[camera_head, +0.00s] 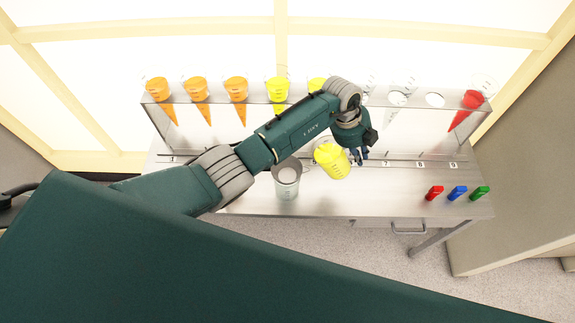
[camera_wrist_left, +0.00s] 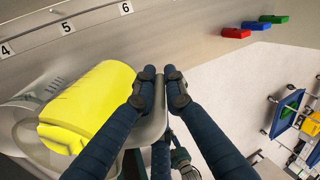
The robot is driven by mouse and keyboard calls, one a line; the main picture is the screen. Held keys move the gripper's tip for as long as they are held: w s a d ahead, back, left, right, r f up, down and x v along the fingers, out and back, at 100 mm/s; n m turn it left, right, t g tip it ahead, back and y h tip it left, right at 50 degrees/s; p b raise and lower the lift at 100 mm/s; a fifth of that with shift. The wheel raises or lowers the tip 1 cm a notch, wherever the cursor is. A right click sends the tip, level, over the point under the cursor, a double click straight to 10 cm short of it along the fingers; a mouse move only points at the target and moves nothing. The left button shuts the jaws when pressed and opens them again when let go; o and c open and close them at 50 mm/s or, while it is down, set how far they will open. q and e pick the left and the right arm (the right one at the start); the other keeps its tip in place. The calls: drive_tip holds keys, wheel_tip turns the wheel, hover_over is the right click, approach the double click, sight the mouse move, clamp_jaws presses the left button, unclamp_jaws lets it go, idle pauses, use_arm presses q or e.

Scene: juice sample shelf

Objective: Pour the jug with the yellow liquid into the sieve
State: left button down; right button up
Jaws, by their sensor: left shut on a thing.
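The jug with the yellow liquid (camera_head: 333,163) is off to the right of the sieve in the head view, tilted with its open top toward the upper left. My left gripper (camera_head: 360,156) is at its right side, shut on its handle, which the fingers mostly hide. In the left wrist view the yellow jug (camera_wrist_left: 100,95) lies left of my closed fingertips (camera_wrist_left: 160,75). The sieve (camera_head: 287,174) is a round grey mesh on top of a clear container (camera_head: 287,190) standing on the bench. I see no stream of liquid. My right gripper is not in view.
A rack (camera_head: 215,105) behind holds orange, yellow, clear and red cones over numbered places. Red (camera_head: 434,193), blue (camera_head: 457,193) and green (camera_head: 480,193) small blocks lie at the bench's right. The bench front (camera_head: 380,198) is clear between the jug and the blocks.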

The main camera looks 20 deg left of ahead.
use_arm(q)
drive_tip(key=shift+r, duration=0.15)
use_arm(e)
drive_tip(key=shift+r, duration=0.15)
use_arm(q)
drive_tip(key=shift+s+a+r, duration=0.15)
drive_tip(key=shift+a, duration=0.1)
drive_tip(key=shift+h+p, duration=0.3)
drive_tip(key=shift+p, duration=0.05)
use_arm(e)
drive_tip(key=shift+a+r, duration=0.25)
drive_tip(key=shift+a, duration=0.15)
use_arm(q)
drive_tip(key=shift+r, duration=0.1)
drive_tip(key=shift+s+a+r, duration=0.1)
drive_tip(key=shift+a+r, duration=0.1)
drive_tip(key=shift+a, duration=0.15)
drive_tip(key=shift+t+h, duration=0.3)
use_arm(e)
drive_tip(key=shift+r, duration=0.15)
